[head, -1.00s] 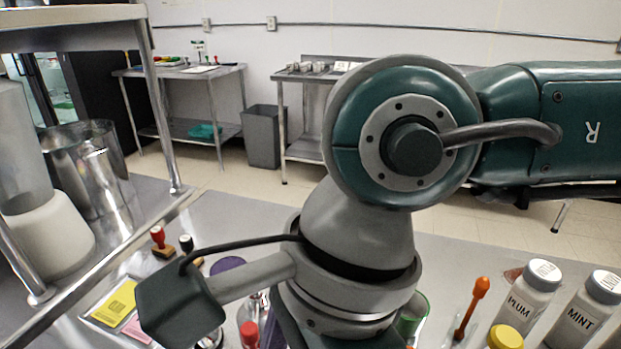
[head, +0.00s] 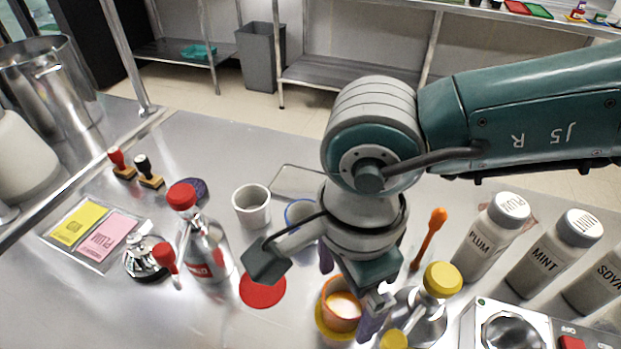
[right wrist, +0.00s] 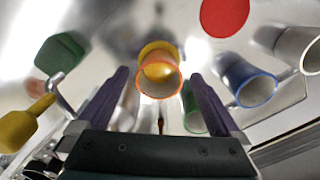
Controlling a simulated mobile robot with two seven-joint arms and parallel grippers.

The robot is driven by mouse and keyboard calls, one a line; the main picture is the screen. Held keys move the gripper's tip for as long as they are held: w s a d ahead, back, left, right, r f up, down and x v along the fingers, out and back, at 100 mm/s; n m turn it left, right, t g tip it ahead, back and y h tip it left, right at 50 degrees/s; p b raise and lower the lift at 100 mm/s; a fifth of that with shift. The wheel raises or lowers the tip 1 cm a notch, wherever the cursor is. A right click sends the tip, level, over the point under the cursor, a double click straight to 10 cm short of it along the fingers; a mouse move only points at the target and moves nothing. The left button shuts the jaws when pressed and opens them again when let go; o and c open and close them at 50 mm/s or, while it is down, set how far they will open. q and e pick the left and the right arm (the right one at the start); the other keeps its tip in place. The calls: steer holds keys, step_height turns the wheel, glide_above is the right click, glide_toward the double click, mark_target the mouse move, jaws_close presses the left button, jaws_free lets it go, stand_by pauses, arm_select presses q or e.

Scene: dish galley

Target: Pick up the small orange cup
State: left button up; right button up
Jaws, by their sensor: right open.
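The small orange cup (head: 341,309) stands on a yellow disc (head: 322,322) at the lower middle of the head view. Its orange rim and pale inside show. In the right wrist view the cup (right wrist: 159,88) lies ahead, in line with the gap between the fingers. My right gripper (head: 347,300) is open, with purple fingers, one on each side of the cup in the head view. In the right wrist view the gripper (right wrist: 159,78) is empty; I cannot tell whether the fingertips reach below the rim. My left gripper is not in view.
A red disc (head: 263,288), a white cup (head: 252,206) and a blue-rimmed cup (head: 299,214) are left of the orange cup. A yellow-capped bottle (head: 441,281) stands close on its right. A red-capped bottle (head: 200,240) and labelled bottles (head: 487,240) flank the area.

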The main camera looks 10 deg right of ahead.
steer(key=shift+f, duration=0.85)
steer(key=shift+d, duration=0.1)
steer(key=shift+c, duration=0.4)
jaws_close()
